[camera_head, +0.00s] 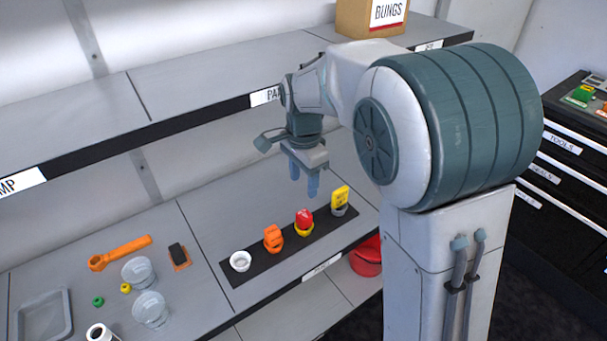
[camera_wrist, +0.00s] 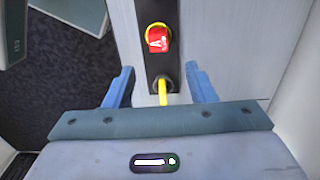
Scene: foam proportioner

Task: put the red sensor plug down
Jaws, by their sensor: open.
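The red sensor plug (camera_head: 304,217) sits on a yellow base (camera_head: 303,230) on the black strip (camera_head: 261,266) on the shelf. In the wrist view the red plug (camera_wrist: 158,39) shows beyond the fingertips with a white mark on it. My gripper (camera_head: 305,188) hangs above the strip, above and apart from the red plug. It is open, and nothing is held between its blue fingers (camera_wrist: 160,87). A yellow tagged piece (camera_head: 340,199) stands in a grey holder at the strip's right end. In the wrist view, part of this yellow piece (camera_wrist: 162,92) shows between the fingers.
An orange plug (camera_head: 273,239) and a white cup-like piece (camera_head: 240,261) are on the same strip. At left lie an orange wrench (camera_head: 120,252), clear cups (camera_head: 150,309) and a grey tray (camera_head: 45,317). The upper shelf's edge (camera_head: 200,113) runs behind my gripper. A red container (camera_head: 367,257) is below.

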